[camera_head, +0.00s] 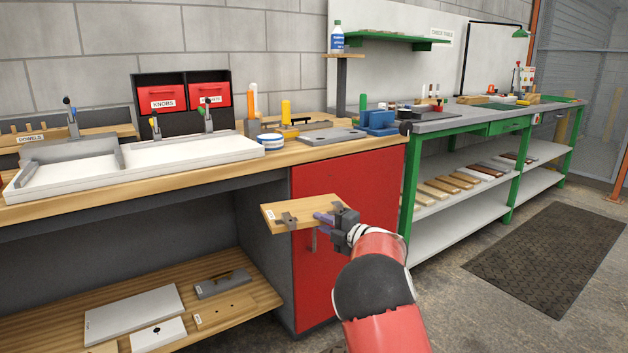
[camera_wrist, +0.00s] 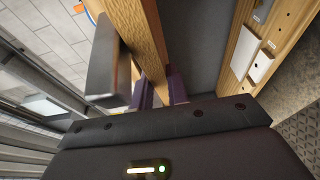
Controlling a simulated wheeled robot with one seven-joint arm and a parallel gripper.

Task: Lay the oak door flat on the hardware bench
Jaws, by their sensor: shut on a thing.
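The oak door (camera_head: 300,208), a small light-brown board with dark grey metal fittings on its near edge, is held out in front of the red cabinet, below the level of the wooden worktop. My gripper (camera_head: 323,217) is shut on its right end. In the wrist view the door (camera_wrist: 150,40) runs up between the purple fingertips of my gripper (camera_wrist: 160,90), with a grey fitting beside it.
The lower shelf (camera_head: 235,320) holds loose boards. A green-framed bench (camera_head: 480,118) stands right, a dark mat (camera_head: 550,255) before it.

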